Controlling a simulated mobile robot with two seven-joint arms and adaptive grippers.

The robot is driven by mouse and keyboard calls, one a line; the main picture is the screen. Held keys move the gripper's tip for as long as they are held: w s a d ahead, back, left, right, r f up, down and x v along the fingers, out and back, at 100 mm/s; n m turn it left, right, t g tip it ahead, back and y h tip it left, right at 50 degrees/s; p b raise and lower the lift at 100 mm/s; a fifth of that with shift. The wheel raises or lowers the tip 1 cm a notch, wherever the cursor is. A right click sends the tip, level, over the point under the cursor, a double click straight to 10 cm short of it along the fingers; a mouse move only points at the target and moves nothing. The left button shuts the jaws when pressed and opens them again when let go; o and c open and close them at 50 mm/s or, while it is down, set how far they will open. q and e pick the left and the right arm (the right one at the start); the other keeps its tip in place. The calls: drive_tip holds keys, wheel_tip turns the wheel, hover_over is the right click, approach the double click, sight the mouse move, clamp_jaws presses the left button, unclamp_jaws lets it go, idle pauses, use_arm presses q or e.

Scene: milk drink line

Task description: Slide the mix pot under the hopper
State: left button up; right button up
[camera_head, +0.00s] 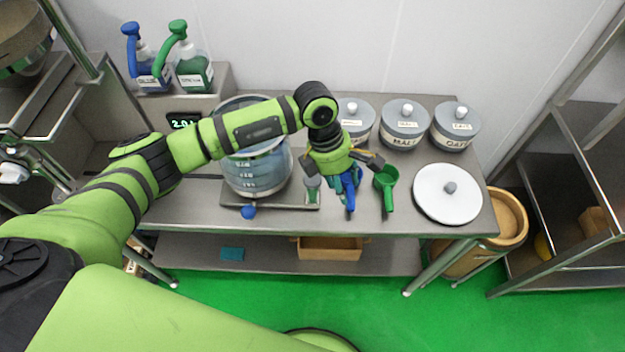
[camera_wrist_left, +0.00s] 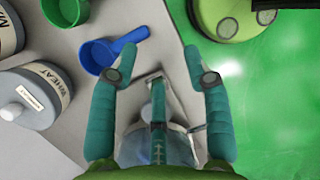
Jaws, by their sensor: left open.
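A clear graduated vessel (camera_head: 256,172), which I take for the mix pot, stands on a flat metal plate (camera_head: 300,196) at the table's left middle, with a blue ball knob (camera_head: 248,212) at its front. My arm crosses over its upper part and hides some of it. I cannot tell which part is the hopper. My left gripper (camera_head: 343,178) points down right of the vessel, above a blue scoop (camera_head: 350,200). In the left wrist view, the gripper (camera_wrist_left: 160,66) is open, and a clear grey-blue shape shows behind its fingers. My right gripper is not in view.
A green scoop (camera_head: 387,182) and a white round lid (camera_head: 447,194) lie to the right. Several lidded grey canisters (camera_head: 404,126) stand along the back. Blue (camera_head: 149,73) and green (camera_head: 193,72) bottles stand back left. The table's front edge is close.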

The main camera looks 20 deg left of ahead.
sight(312, 183)
use_arm(q)
drive_tip(key=a+y, duration=0.1)
drive_tip(key=a, duration=0.1)
drive_tip(key=w+a+y, duration=0.1)
drive_tip(key=a, duration=0.2)
drive_tip(key=w+a+y, duration=0.1)
drive_tip(key=a, duration=0.1)
drive_tip(key=shift+a+r, duration=0.2)
wheel_tip(312, 183, down, 7)
drive_tip(key=b, duration=0.3)
drive_tip(key=shift+b, duration=0.4)
drive_tip(key=shift+r, duration=0.1)
clamp_jaws()
